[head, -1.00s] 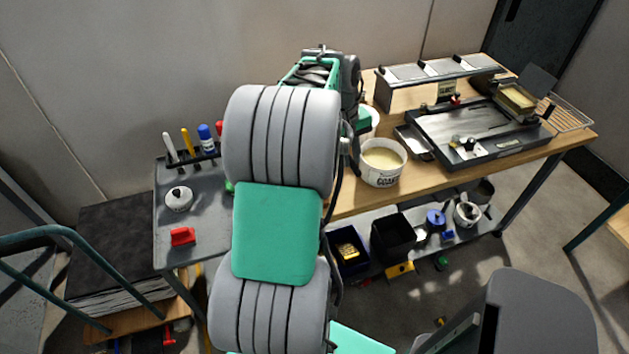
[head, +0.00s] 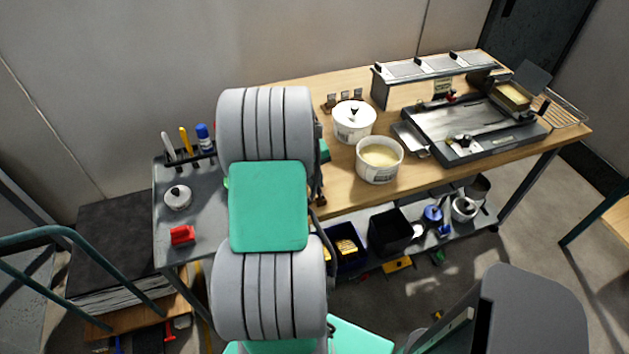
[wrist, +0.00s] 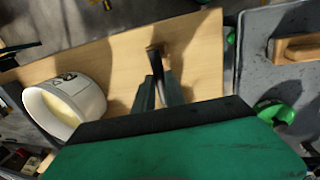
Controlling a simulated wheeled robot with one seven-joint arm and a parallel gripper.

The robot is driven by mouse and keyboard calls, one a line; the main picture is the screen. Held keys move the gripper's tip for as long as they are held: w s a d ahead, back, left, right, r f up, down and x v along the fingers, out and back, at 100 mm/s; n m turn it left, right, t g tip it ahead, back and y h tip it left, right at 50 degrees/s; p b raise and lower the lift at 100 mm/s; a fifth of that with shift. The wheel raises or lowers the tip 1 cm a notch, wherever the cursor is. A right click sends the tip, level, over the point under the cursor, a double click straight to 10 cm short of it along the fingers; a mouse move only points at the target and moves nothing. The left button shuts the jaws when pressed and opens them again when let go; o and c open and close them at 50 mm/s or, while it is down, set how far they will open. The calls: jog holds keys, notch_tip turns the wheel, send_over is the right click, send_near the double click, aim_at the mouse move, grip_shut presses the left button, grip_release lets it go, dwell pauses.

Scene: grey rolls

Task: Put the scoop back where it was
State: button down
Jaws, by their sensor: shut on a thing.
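My gripper (wrist: 158,92) shows in the wrist view, its dark fingers closed together. A dark, narrow piece that I take to be the scoop (wrist: 154,58) shows at the fingertips, over bare wooden tabletop. Only a small part of it shows, so its bowl and tilt cannot be told. In the head view my own arm hides the gripper and most of what it holds. An open white tub of pale batter (head: 379,158) stands on the wooden table (head: 290,97). The same tub (wrist: 42,108) is left of my gripper in the wrist view.
A white pot with a lid (head: 354,122) stands behind the batter tub. A griddle (head: 470,128) is at the right. A grey cart (head: 210,222) adjoins the table's left end, with markers, a small pot (head: 178,197) and a red block (head: 182,235).

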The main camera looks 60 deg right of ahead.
jog(key=c, duration=1.4)
grip_release()
notch_tip(320, 180, up, 12)
jog(key=w+a, duration=0.2)
jog(key=w+a+r+n+t, duration=0.1)
jog(key=w+a+r+n, duration=0.2)
jog(key=w+a, duration=0.65)
jog(key=w+a+r+n+t, duration=0.1)
jog(key=w+a+n, duration=0.1)
jog(key=a, duration=0.7)
jog(key=w+a+n+t, duration=0.1)
jog(key=w+a+t, duration=0.15)
jog(key=a, duration=0.65)
jog(key=s+a+n, duration=0.1)
jog(key=a, duration=0.3)
jog(key=s+a+n+y, duration=0.1)
jog(key=a, duration=0.4)
jog(key=s+a+f+n, duration=0.1)
jog(key=a, duration=0.4)
jog(key=shift+s+a+t, duration=0.15)
jog(key=shift+t, duration=0.2)
